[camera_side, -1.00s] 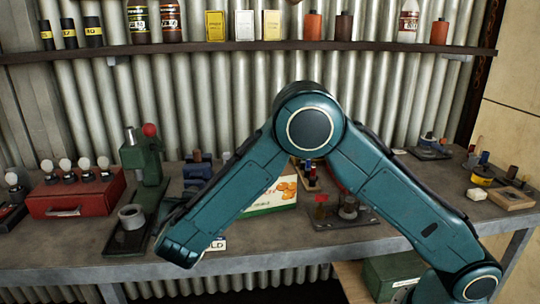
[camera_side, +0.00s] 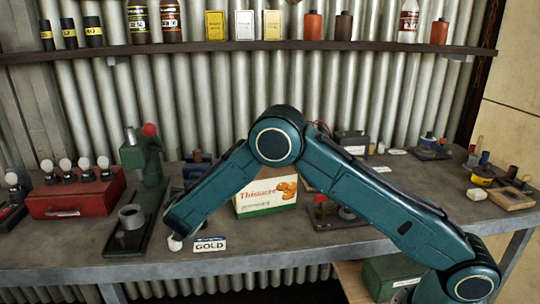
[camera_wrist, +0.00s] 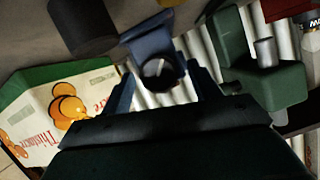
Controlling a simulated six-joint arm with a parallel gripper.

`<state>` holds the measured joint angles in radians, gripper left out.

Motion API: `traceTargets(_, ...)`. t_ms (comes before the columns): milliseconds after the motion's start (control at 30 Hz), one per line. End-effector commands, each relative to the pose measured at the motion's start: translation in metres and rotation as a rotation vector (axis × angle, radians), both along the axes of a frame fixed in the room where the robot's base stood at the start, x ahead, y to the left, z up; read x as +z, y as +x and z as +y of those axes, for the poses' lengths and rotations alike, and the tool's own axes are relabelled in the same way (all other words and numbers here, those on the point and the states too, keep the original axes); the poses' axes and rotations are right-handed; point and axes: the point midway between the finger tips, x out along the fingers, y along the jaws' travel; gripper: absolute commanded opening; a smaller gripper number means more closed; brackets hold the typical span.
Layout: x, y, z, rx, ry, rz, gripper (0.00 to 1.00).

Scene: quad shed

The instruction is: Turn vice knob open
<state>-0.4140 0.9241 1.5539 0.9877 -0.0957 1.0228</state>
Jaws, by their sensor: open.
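The blue vice (camera_wrist: 150,45) shows in the wrist view, with its dark round knob (camera_wrist: 160,75) facing the camera. My gripper (camera_wrist: 161,72) is open, with one finger on each side of the knob in that view. I cannot tell whether the fingers touch it or how far away it is. In the side view, part of the blue vice (camera_side: 194,172) shows on the bench behind my forearm, which hides the rest. My fingers are not clear in the side view.
A Thisuacre box with orange fruit (camera_side: 265,197) stands right of my forearm. A green press (camera_side: 145,160) and red toolbox (camera_side: 78,196) stand left. A GOLD card (camera_side: 210,246) lies at the bench front. The bench (camera_side: 290,240) is clear in front of the box.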

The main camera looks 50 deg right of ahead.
Motion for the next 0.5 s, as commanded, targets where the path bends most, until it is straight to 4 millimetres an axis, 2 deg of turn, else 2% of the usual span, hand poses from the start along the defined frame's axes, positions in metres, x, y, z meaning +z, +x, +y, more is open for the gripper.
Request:
traceTargets(267, -0.0005, 0.0008, -0.0007, 0.000, 0.000, 0.000, 0.61)
traceTargets(500, -0.0006, 0.0006, -0.0006, 0.000, 0.000, 0.000, 0.17)
